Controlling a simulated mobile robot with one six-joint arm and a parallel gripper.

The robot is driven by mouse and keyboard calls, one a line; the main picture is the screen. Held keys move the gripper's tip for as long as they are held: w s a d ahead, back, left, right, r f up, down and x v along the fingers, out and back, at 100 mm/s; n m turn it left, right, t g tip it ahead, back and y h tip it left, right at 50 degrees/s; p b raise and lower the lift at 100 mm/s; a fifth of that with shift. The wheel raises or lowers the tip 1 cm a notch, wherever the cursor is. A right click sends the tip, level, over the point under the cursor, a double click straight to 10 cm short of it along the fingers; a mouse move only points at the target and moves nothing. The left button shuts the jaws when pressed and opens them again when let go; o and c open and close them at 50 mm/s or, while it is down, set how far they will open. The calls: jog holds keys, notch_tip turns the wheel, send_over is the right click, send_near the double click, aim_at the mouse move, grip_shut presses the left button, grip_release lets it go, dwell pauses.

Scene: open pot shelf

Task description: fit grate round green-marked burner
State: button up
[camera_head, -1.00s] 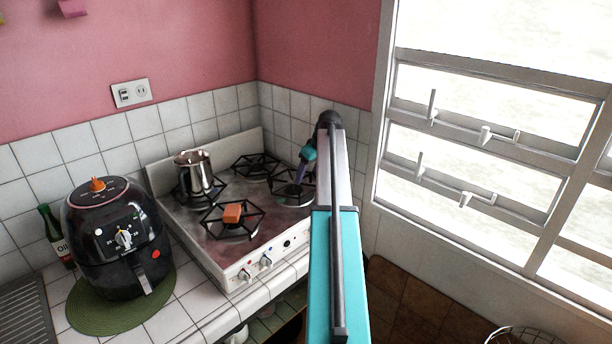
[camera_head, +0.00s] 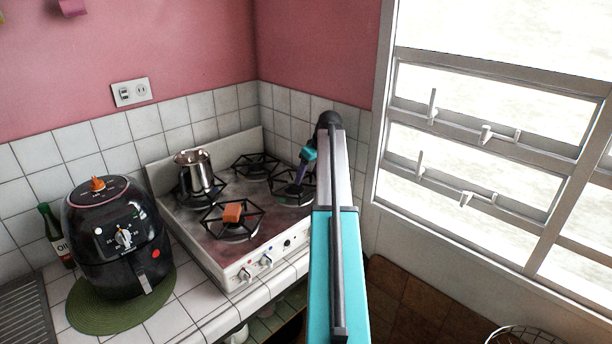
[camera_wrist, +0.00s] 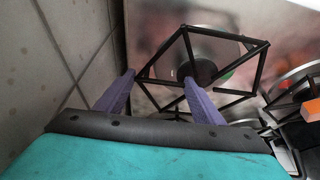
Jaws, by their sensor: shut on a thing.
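My gripper (camera_wrist: 160,90) has purple fingers on either side of the near edge of a black wire grate (camera_wrist: 167,58) and is shut on it. In the wrist view, the round burner (camera_wrist: 205,68) shows through the grate's opening, with a bit of green at its edge. The burner sits toward the right of that opening. I cannot tell whether the grate rests on the hob or hangs just above it. In the head view, the grate (camera_head: 283,192) is at the stove's right side, partly hidden by my arm and gripper (camera_head: 299,186).
The white stove (camera_head: 215,247) has other grates, one at the back (camera_head: 255,165). An orange block (camera_head: 232,212) is on the front-left grate. A metal pot (camera_head: 199,176) stands at the back left. A black air fryer (camera_head: 112,235) is left of the stove. The tiled wall (camera_wrist: 60,50) is close by.

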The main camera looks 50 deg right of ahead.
jog(key=shift+f, duration=0.25)
dwell(0.5)
jog(key=o, duration=1.4)
jog(key=shift+f, duration=0.1)
jog(key=shift+s, duration=0.1)
jog(key=b+v, duration=0.4)
jog(key=v, duration=1)
jog(key=shift+d, duration=0.1)
